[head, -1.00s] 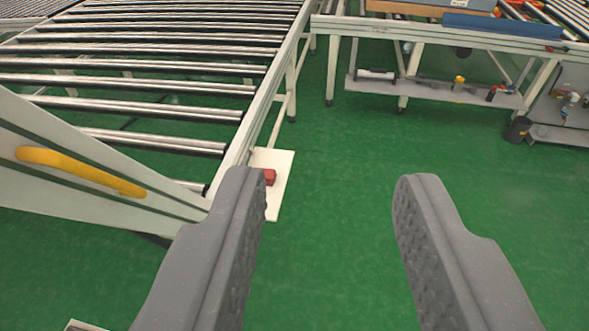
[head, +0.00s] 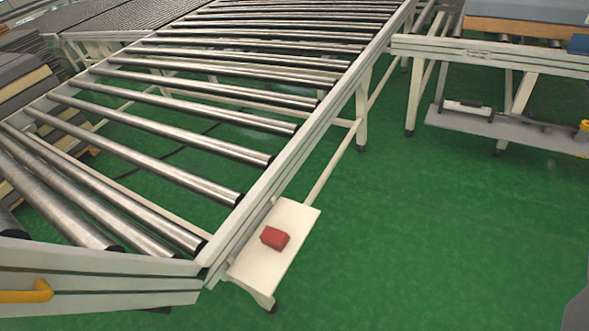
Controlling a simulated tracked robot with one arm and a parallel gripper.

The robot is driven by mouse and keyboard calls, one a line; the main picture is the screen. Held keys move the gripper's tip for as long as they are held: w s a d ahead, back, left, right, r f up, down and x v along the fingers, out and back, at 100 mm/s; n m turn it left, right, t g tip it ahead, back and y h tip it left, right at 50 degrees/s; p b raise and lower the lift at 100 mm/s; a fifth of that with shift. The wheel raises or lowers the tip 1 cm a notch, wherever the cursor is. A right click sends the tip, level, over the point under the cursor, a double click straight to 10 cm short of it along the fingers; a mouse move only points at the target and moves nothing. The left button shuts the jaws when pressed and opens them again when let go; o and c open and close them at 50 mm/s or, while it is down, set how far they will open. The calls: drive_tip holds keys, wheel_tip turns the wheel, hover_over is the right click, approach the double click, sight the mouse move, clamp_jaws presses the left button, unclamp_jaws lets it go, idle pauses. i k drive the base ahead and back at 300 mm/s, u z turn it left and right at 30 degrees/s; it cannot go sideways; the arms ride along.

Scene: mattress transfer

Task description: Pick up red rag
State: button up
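The red rag (head: 275,238) is a small folded red block. It lies on a white side shelf (head: 295,217) fixed beside the roller conveyor, left of centre in the head view. Only a grey edge of my gripper, one finger, shows at the bottom right corner. The other finger is out of the picture, so its opening is not visible now. The visible finger is well apart from the rag.
A roller conveyor (head: 165,115) fills the left and upper middle. A yellow handle (head: 25,293) is at the lower left. A white bench (head: 490,55) with a lower shelf stands at the upper right. Green floor (head: 430,235) is clear at right.

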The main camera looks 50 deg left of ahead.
sight(276, 239)
drive_tip(key=u, duration=0.4)
drive_tip(key=i, duration=0.85)
drive_tip(key=u, duration=0.75)
